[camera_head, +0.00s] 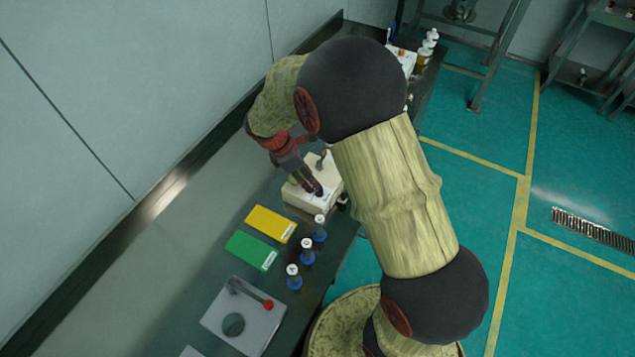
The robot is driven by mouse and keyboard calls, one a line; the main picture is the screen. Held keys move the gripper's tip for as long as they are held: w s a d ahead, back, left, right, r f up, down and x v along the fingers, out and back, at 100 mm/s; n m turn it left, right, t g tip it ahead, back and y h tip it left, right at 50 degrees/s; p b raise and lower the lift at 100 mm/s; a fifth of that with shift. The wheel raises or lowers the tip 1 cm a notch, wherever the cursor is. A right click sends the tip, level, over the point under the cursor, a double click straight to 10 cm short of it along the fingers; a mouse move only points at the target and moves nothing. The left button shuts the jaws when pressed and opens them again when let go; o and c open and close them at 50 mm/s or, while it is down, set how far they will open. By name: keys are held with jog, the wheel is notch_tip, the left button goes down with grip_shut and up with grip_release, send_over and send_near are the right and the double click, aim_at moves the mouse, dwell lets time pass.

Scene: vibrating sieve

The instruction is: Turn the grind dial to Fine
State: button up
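A cream box-shaped machine (298,200) stands on the dark bench, left of my arm. My gripper (315,188) points down at it from the upper left. Its dark fingertips are at the machine's upper face, near a white patch; whether they touch it is unclear. A small metal lever or post (322,159) rises from the machine's back part. No dial markings can be read, and the grind dial cannot be made out; the fingers may cover it. The finger gap is too small and dark to judge.
Yellow (270,224) and green (251,250) cards lie before the machine. Several blue-based bottles (307,251) stand along the bench's right edge. A grey plate (244,316) with a red-knobbed lever is nearer. White bottles (427,46) stand at the far end. A wall bounds the left.

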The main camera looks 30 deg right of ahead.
aim_at(319, 192)
jog(key=x, duration=0.7)
jog(key=shift+f+b, duration=0.1)
jog(key=shift+b, duration=0.25)
jog(key=shift+c, duration=0.5)
jog(key=c, duration=0.7)
grip_shut()
